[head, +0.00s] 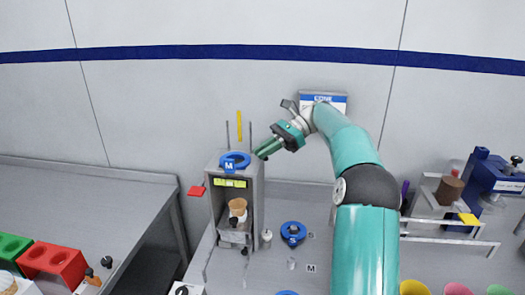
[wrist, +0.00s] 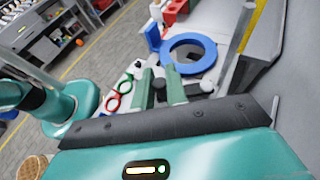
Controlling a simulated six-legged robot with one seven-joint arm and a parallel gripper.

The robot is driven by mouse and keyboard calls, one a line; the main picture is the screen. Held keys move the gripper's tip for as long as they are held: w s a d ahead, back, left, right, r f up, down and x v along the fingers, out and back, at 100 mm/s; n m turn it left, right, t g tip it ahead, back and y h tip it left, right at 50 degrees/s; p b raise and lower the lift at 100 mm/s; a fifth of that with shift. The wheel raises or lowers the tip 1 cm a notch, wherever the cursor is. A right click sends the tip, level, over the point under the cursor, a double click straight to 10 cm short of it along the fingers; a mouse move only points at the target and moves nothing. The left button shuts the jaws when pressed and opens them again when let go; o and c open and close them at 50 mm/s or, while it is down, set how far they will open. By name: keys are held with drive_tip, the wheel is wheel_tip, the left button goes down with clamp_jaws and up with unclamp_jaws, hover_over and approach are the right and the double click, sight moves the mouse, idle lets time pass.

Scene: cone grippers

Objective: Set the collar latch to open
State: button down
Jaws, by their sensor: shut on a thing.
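A grey stand (head: 257,190) carries a blue ring collar (head: 247,158) marked M at its top. The collar also shows in the wrist view (wrist: 172,47), just beyond my fingers. My gripper (head: 262,154) reaches in from the right at the collar's height, beside the stand's top right edge. In the wrist view my gripper (wrist: 159,82) has its green fingers closed on a small dark piece (wrist: 158,87), which looks like the collar latch. The fingers hide most of it, so its setting cannot be told.
A cup (head: 238,207) sits inside the stand. Another blue ring (head: 293,233) lies on the bench to the right. Thin upright rods and a yellow strip (head: 239,125) rise behind the collar. A blue device (head: 489,172) and a rack stand at far right; red and green blocks (head: 52,261) at left.

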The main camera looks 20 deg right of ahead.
drive_tip(key=shift+r+g, duration=0.1)
drive_tip(key=shift+g, duration=0.2)
drive_tip(key=c, duration=1.4)
unclamp_jaws()
drive_tip(key=shift+c, duration=0.2)
drive_tip(key=shift+r, duration=0.5)
wheel_tip(320, 180, up, 2)
drive_tip(key=shift+s+r, duration=0.1)
drive_tip(key=shift+r, duration=0.15)
drive_tip(key=s+a+r, duration=0.3)
drive_tip(key=s+r, duration=0.6)
drive_tip(key=s, duration=0.4)
drive_tip(key=shift+a+r, duration=0.2)
drive_tip(key=shift+a, duration=0.1)
